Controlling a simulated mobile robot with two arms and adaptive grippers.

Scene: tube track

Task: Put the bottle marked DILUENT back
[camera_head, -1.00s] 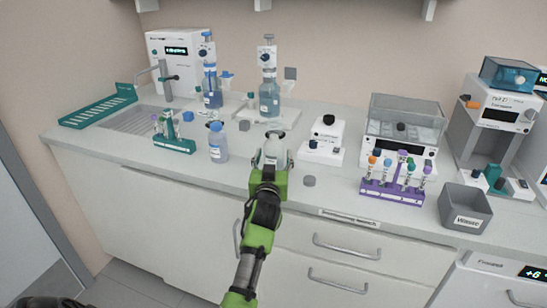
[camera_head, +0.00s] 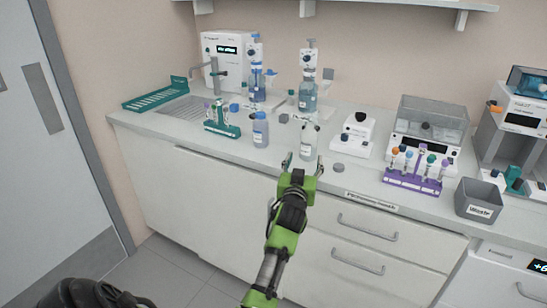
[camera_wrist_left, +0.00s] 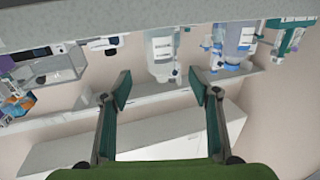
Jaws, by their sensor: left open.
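A clear bottle with a white label (camera_head: 309,141) stands upright near the front of the counter. It also shows in the left wrist view (camera_wrist_left: 162,52), upside down in that picture. A bluish bottle with a blue cap (camera_head: 260,130) stands to its left and also shows in the wrist view (camera_wrist_left: 232,45). The lettering on both is too small to read, so I cannot tell which is marked DILUENT. My left gripper (camera_head: 303,164) is open and empty, in front of the clear bottle and apart from it. My right gripper is not in view.
A grey disc (camera_head: 338,167) lies right of the clear bottle. A green tube rack (camera_head: 222,130) stands left; a purple tube rack (camera_head: 411,182) and grey waste bin (camera_head: 479,200) stand right. Two dispenser bottles (camera_head: 307,97) (camera_head: 256,88) stand behind. The counter's front edge is close to my gripper.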

